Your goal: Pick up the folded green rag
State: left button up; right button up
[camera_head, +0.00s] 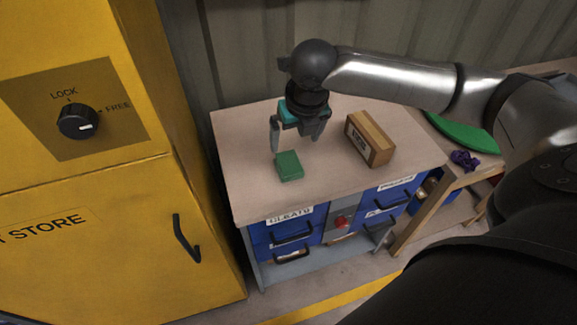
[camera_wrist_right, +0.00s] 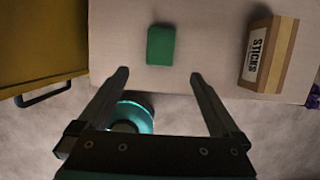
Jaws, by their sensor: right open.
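The folded green rag (camera_head: 289,167) is a small flat block on the pale top of the blue-drawered cabinet (camera_head: 240,165), near its front left part. It also shows in the right wrist view (camera_wrist_right: 160,45), beyond the fingertips and roughly centred between them. My right gripper (camera_head: 297,143) points down above the cabinet top, close to the rag. In the right wrist view its two fingers (camera_wrist_right: 158,75) are spread apart with nothing between them. My left gripper is not in view.
A cardboard box marked STICKS (camera_head: 370,138) stands to the right of the rag, also in the wrist view (camera_wrist_right: 268,55). A yellow store cabinet (camera_head: 120,205) with a lock knob is at left. A bench at right holds a green round thing (camera_head: 465,132) and a purple item (camera_head: 464,160).

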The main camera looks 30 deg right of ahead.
jog(key=b, duration=0.2)
send_over(289, 163)
jog(key=s, duration=0.2)
jog(key=f, duration=0.7)
jog(key=shift+s+a, duration=0.1)
jog(key=shift+a, duration=0.25)
jog(key=shift+b+x, duration=0.35)
jog(key=shift+x, duration=0.55)
jog(key=b+x, duration=0.1)
jog(key=x, duration=0.1)
jog(key=shift+d+f, duration=0.1)
jog(key=shift+f, duration=0.15)
jog(key=shift+b+x, duration=0.55)
jog(key=shift+x, duration=0.55)
jog(key=shift+r, duration=0.1)
jog(key=c, duration=1.3)
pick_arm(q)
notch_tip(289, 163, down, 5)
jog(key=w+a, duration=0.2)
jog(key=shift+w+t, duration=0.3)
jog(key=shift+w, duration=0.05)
